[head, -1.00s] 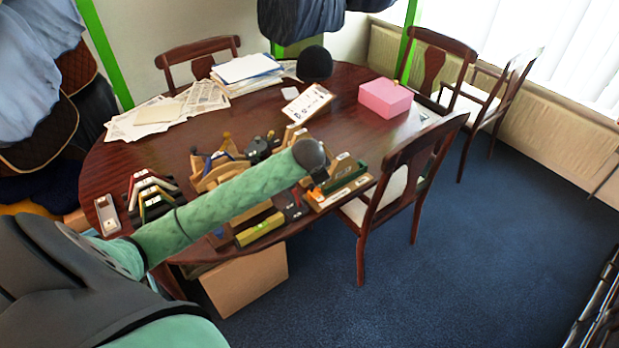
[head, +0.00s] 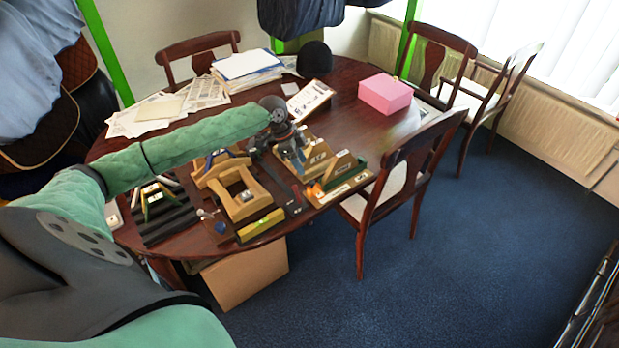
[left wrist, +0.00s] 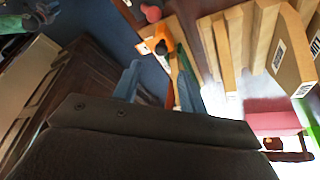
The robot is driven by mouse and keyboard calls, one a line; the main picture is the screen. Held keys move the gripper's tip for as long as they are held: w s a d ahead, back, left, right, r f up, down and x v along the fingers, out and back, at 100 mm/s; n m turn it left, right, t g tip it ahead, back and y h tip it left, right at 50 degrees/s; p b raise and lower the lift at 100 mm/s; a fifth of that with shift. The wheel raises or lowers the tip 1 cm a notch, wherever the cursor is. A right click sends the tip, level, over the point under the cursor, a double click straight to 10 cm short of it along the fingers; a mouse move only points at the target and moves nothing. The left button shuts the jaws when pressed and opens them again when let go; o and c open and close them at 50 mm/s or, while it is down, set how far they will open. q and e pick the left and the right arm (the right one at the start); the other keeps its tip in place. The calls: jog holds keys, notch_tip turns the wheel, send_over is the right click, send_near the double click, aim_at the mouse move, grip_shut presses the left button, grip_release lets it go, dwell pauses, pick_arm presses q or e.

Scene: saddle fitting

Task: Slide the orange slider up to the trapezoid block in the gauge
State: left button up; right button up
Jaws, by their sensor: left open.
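The gauge is a low wooden base (head: 345,191) with a green rail (head: 350,174) at the table's front right edge. The small orange slider (head: 315,190) sits at its left end. It also shows in the left wrist view as an orange plate (left wrist: 148,40) with a dark knob. A tan block (head: 338,164) stands by the rail; I cannot tell for sure that it is the trapezoid block. My left gripper (head: 289,139) is open and empty, above and behind the gauge, apart from the slider. In the left wrist view its two bluish fingers (left wrist: 160,88) are spread. My right gripper is out of view.
Wooden stands (head: 300,160) with labels are close beside the gauge. A wooden frame (head: 240,195), a yellow-green level (head: 260,226) and a dark ribbed rack (head: 165,222) lie to the left. A pink box (head: 385,94) stands behind right. A chair (head: 410,170) adjoins the table's right edge.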

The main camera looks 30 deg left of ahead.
aim_at(312, 181)
pick_arm(q)
jog(key=shift+m, duration=0.5)
jog(key=p+x, duration=0.3)
jog(key=x, duration=0.3)
jog(key=shift+w+d+f, duration=0.15)
jog(key=shift+d+f, duration=0.05)
jog(key=shift+f, duration=0.15)
jog(key=shift+d+f, duration=0.15)
jog(key=shift+f, duration=0.35)
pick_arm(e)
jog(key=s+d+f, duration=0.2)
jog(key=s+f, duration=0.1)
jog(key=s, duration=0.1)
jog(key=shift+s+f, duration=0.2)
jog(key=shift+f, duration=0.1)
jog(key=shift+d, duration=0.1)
pick_arm(q)
jog(key=shift+w, duration=0.1)
grip_shut()
